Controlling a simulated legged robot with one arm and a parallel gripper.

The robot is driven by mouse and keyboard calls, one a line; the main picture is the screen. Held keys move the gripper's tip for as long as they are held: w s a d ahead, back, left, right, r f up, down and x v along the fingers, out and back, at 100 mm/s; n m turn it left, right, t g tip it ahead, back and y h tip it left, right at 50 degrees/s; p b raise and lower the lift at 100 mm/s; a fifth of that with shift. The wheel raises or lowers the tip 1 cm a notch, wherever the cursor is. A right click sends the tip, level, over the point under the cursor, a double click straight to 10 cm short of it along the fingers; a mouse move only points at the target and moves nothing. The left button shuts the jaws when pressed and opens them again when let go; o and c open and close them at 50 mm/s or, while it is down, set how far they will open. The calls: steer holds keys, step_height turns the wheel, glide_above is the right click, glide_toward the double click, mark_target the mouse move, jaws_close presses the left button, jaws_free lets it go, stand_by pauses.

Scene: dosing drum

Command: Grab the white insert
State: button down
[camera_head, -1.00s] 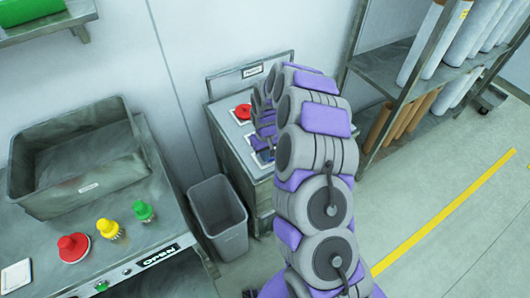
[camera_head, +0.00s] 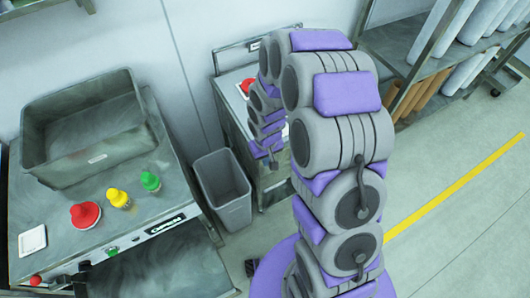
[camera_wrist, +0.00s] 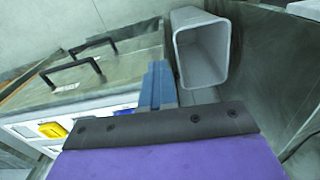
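A flat white square piece (camera_head: 32,240), the only loose white piece I can make out, lies at the left end of the grey bench (camera_head: 150,215) in the head view. Whether it is the white insert I cannot tell. My gripper (camera_head: 268,152) hangs low in front of the back cabinet, far to the right of this piece and apart from it. In the wrist view a blue-grey fingertip part (camera_wrist: 158,85) shows beyond the dark wrist edge. I see nothing held, and the finger gap is not clear.
On the bench are a grey tub (camera_head: 85,130) and red (camera_head: 85,214), yellow (camera_head: 118,198) and green (camera_head: 150,181) knobs. A grey bin (camera_head: 223,190) stands between bench and cabinet (camera_head: 228,105). The cabinet carries a red button (camera_head: 247,86). Shelves with rolls (camera_head: 470,40) stand right.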

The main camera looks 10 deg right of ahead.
steer(key=shift+s+d, duration=0.1)
steer(key=shift+d, duration=0.3)
steer(key=c, duration=1.3)
jaws_free()
steer(key=shift+a, duration=0.6)
steer(key=o, duration=0.7)
steer(key=shift+d, duration=0.5)
steer(key=shift+c, duration=0.2)
steer(key=shift+o, duration=1.3)
steer(key=shift+a, duration=0.25)
steer(key=shift+a, duration=0.1)
